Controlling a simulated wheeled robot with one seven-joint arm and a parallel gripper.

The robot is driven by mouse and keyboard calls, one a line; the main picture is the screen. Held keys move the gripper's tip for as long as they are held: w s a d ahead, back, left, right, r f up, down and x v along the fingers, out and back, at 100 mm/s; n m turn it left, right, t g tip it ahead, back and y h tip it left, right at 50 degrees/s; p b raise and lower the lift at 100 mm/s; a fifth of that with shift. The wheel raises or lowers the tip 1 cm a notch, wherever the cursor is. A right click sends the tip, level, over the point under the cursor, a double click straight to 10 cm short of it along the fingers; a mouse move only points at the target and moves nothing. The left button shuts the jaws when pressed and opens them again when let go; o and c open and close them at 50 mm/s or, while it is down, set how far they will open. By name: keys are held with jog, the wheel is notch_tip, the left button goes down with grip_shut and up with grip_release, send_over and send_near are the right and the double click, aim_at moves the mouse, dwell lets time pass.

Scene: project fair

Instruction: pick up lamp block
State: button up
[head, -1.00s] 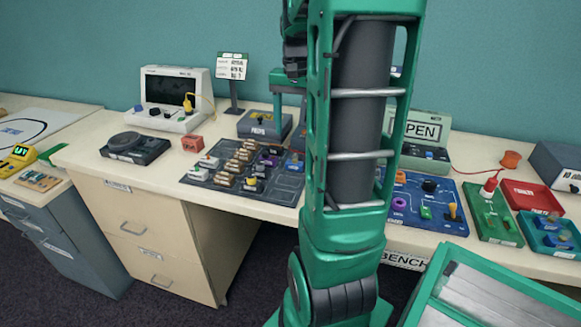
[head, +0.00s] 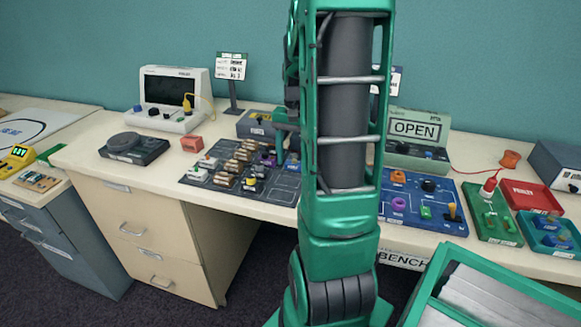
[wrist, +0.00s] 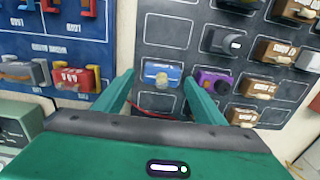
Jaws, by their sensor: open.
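My gripper (wrist: 158,79) is open, with one green finger to each side of this block in the picture. I cannot tell how high the fingertips are above the board. A purple block (wrist: 214,81) sits just right of the right finger.
Several brown blocks (wrist: 268,88) fill cells farther right in the wrist view. A blue board (wrist: 60,45) with red and blue pieces lies left, and it also shows in the head view (head: 460,228). A thin red wire passes near the fingers.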

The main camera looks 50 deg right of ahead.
jog(key=shift+f, duration=0.1)
jog(key=shift+c, duration=0.6)
jog(key=c, duration=1)
jog(key=shift+c, duration=0.2)
